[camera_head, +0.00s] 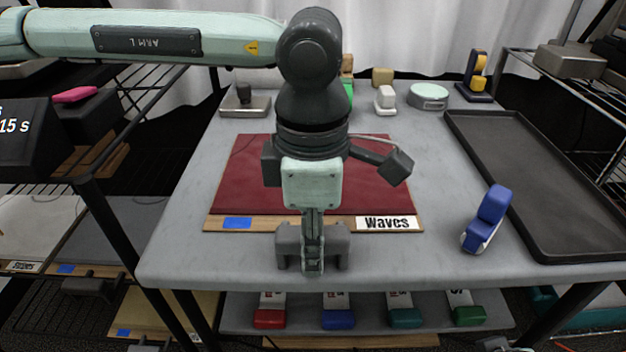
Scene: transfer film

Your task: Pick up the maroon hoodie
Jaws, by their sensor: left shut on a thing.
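The maroon hoodie (235,180) appears as a flat maroon rectangle on a thin wooden board (270,224) on the grey table. The board's front edge bears a blue patch and a white "Waves" label. A dark grey handle (335,246) juts from the middle of that edge. My left gripper (312,264) points down over the table's front part and is shut on this handle. My left arm and wrist hide the middle of the hoodie.
A black tray (560,205) lies on the table's right side, with a blue and white tool (488,218) beside it. Several small items stand along the back. Racks flank the table (180,235). Several colour-ended items lie on the shelf (370,310) below.

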